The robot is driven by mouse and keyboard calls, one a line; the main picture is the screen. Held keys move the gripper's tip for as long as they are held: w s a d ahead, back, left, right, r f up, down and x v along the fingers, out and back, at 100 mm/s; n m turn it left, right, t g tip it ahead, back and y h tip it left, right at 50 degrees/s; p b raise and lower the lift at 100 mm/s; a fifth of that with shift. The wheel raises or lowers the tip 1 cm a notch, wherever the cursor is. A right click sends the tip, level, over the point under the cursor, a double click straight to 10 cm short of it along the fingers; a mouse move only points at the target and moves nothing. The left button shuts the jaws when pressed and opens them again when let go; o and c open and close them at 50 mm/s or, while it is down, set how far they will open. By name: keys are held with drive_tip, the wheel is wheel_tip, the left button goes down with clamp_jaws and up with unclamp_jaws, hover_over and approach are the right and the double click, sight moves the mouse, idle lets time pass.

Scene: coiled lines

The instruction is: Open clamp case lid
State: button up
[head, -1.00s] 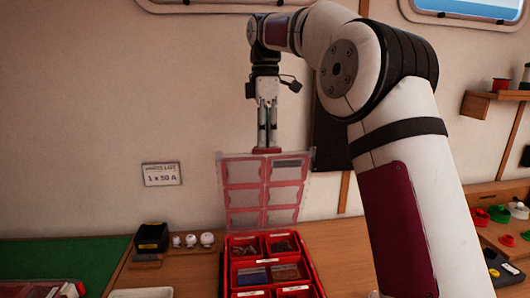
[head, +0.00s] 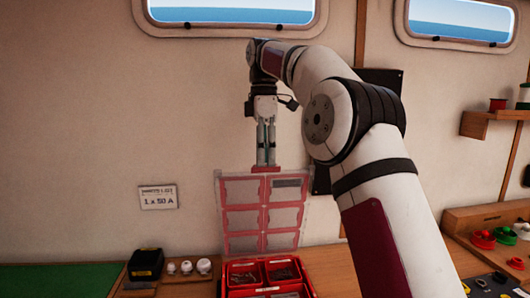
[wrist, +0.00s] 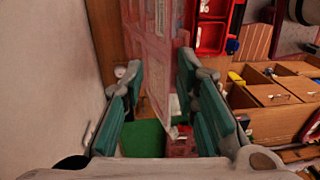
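The clamp case (head: 308,279) is a red box with compartments on the bench, partly cut off at the bottom of the head view. Its clear lid (head: 243,205) with red-framed panels stands raised, close to upright, at the case's back edge. My gripper (head: 265,163) points down at the lid's top edge, at a red tab (head: 264,169). In the wrist view the lid (wrist: 157,50) shows between my parted teal fingers (wrist: 160,85). The fingers look open around it; contact cannot be told.
A wall sign (head: 158,197) hangs behind. A black and yellow box (head: 146,263) and white knobs (head: 187,267) stand left of the case. A green mat (head: 60,279) lies farther left. Red and green spools (head: 482,238) sit at the right.

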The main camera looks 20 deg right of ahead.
drive_tip(key=o, duration=0.8)
drive_tip(key=f, duration=0.1)
drive_tip(key=w+f, duration=0.1)
drive_tip(key=shift+w+d+f, duration=0.1)
drive_tip(key=shift+d+f, duration=0.15)
drive_tip(key=shift+f, duration=0.05)
drive_tip(key=shift+c, duration=0.2)
drive_tip(key=shift+r, duration=0.1)
drive_tip(key=shift+c, duration=0.3)
